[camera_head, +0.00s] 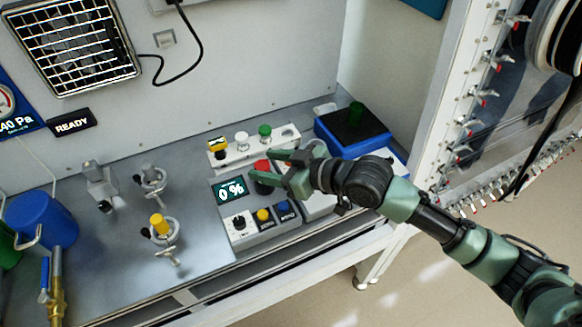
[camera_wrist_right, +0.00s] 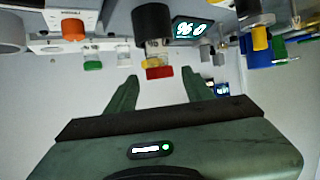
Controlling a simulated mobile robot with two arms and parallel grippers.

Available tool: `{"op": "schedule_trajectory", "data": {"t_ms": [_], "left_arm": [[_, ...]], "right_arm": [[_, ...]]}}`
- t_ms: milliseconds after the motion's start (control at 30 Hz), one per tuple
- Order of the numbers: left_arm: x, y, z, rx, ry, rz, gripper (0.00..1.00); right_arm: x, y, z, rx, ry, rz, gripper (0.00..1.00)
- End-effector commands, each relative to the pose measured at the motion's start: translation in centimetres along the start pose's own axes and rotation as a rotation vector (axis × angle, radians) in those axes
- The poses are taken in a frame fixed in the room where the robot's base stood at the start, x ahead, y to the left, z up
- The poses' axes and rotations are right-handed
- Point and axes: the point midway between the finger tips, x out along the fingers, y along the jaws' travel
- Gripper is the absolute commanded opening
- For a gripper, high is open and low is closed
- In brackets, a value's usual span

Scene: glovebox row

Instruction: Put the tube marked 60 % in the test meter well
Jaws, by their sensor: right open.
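The meter (camera_head: 231,215) has a display reading 0 %. A red-capped tube (camera_head: 262,164) stands upright at its black well; in the wrist view its red cap (camera_wrist_right: 160,72) shows by the black cylinder (camera_wrist_right: 152,20). Behind, a white rack (camera_head: 248,153) carries yellow (camera_head: 216,145), white (camera_head: 241,138) and green (camera_head: 265,130) caps. I cannot read a 60 % mark on any of them. My right gripper (camera_head: 266,169) is open at the red cap, which shows between its fingers; I cannot tell if they touch it. My left gripper is not in view.
A blue box (camera_head: 340,143) with a dark top and a green cylinder stands right of the rack. The meter has a black knob and yellow and blue buttons (camera_head: 284,207) in front. Valves (camera_head: 161,226) and a blue vessel (camera_head: 42,218) stand to the left.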

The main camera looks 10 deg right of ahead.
Motion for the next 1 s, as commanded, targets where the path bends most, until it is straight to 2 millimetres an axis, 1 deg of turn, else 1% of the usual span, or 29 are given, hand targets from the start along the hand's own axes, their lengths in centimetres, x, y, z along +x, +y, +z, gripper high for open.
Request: {"op": "schedule_trajectory", "data": {"t_ms": [33,200,300,433,500,633,1000], "left_arm": [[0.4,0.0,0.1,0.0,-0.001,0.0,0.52],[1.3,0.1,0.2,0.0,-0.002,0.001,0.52],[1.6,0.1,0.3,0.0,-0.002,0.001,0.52],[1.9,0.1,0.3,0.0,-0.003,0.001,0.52],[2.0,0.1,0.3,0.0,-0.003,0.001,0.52],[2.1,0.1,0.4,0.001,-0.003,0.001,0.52],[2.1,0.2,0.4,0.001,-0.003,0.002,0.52]], "right_arm": [[-1.1,0.0,0.4,-0.003,-0.003,0.0,0.52],[-4.9,0.1,0.4,-0.005,-0.005,0.002,0.52],[-6.9,0.0,0.4,-0.005,-0.004,0.002,0.52],[-8.7,0.1,0.2,-0.003,-0.003,0.001,0.52],[-9.4,0.0,0.2,-0.002,-0.003,0.0,0.52],[-10.0,0.0,0.1,-0.001,-0.002,-0.001,0.52],[-10.1,-0.1,0.0,-0.001,-0.001,-0.001,0.52]]}}
